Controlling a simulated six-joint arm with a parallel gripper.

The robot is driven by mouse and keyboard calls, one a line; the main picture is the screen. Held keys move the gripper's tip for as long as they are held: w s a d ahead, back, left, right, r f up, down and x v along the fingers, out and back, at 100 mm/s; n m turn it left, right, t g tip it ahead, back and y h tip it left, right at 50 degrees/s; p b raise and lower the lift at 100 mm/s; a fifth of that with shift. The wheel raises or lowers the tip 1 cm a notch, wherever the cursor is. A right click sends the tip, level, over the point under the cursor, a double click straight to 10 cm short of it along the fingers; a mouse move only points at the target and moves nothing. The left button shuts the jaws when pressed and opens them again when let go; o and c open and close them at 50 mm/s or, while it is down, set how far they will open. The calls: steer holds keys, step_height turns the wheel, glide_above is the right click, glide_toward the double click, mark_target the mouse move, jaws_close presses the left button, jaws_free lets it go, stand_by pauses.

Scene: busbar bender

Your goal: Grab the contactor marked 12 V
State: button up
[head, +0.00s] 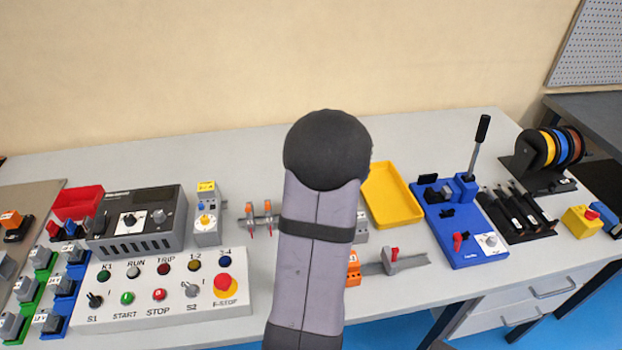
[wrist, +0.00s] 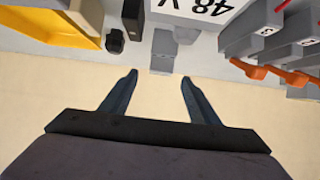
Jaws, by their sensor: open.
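Several small grey contactors stand at the far left of the head view, in a green holder (head: 32,285) and a blue holder (head: 68,302). One is a grey contactor (head: 47,321) at the front of the blue holder. Their labels are too small to read, so I cannot tell which is marked 12 V. My gripper (wrist: 158,80) is open in the wrist view, with nothing between its fingers. In the head view my arm hides it. In the wrist view a grey block with an upside-down 48 V label (wrist: 200,9) lies beyond the fingertips.
A white control panel (head: 165,299), a grey power unit (head: 135,222) and a red bin (head: 78,203) stand near the holders. A yellow tray (head: 390,195) and a blue bender (head: 462,230) stand to the right. Orange-levered parts (wrist: 285,74) show in the wrist view. The back of the table is clear.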

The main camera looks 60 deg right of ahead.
steer(key=shift+p+x, duration=0.55)
steer(key=shift+x, duration=2)
steer(key=shift+w+r, duration=0.15)
steer(key=shift+c, duration=0.2)
steer(key=shift+d+r, duration=0.1)
steer(key=c, duration=1.3)
steer(key=shift+r, duration=0.1)
